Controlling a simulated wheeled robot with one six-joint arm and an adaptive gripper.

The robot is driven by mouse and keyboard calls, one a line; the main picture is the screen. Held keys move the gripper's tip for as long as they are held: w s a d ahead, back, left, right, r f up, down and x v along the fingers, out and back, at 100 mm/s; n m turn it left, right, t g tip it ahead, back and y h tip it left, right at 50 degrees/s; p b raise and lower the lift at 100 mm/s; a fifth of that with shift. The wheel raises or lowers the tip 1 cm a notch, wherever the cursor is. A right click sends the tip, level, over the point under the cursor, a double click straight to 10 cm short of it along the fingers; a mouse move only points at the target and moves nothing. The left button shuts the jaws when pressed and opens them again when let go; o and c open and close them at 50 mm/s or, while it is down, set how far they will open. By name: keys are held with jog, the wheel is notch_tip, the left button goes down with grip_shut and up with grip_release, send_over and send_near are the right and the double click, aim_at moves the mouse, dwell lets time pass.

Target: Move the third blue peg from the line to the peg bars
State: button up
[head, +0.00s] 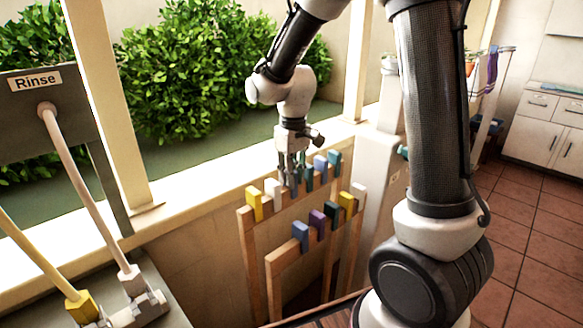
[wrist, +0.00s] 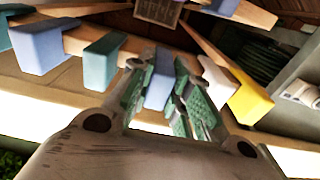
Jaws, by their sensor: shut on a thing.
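Two wooden peg bars stand in the middle of the head view, a back bar (head: 268,208) and a lower front bar (head: 284,252), both carrying coloured pegs. My gripper (head: 291,178) points down at the back bar, between a white peg (head: 272,189) and a teal peg (head: 309,179). In the wrist view my gripper (wrist: 165,64) is shut on a light blue peg (wrist: 159,86), in line with the bar's other pegs. A teal peg (wrist: 103,62) is left of it; a white peg (wrist: 214,74) is right. The fingers hide whether the held peg seats fully on the bar.
On the back bar are also yellow (head: 253,204), blue (head: 320,164) and teal (head: 335,158) pegs. The front bar holds several pegs, including a blue one (head: 300,236) and a purple one (head: 317,223). A ledge (head: 215,205) runs behind; a "Rinse" panel (head: 38,85) is left.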

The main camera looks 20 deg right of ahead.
jog(key=shift+f, duration=0.25)
jog(key=o, duration=0.8)
jog(key=shift+o, duration=0.2)
jog(key=shift+r, duration=4.05)
